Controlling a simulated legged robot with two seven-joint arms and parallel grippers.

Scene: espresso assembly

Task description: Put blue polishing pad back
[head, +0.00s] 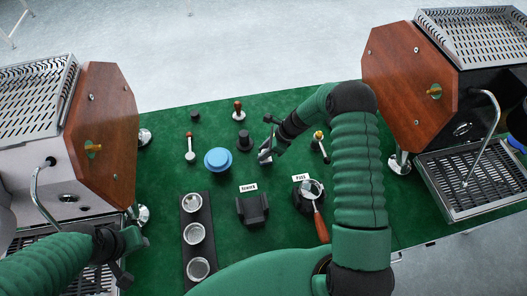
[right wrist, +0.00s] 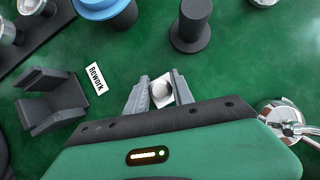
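The dark cylinder (head: 243,141) stands close to the pad. A black rack with metal baskets (head: 195,215), a black Rework stand (head: 252,208) and a portafilter (head: 316,205) are in front. Espresso machines flank the mat (head: 165,235).

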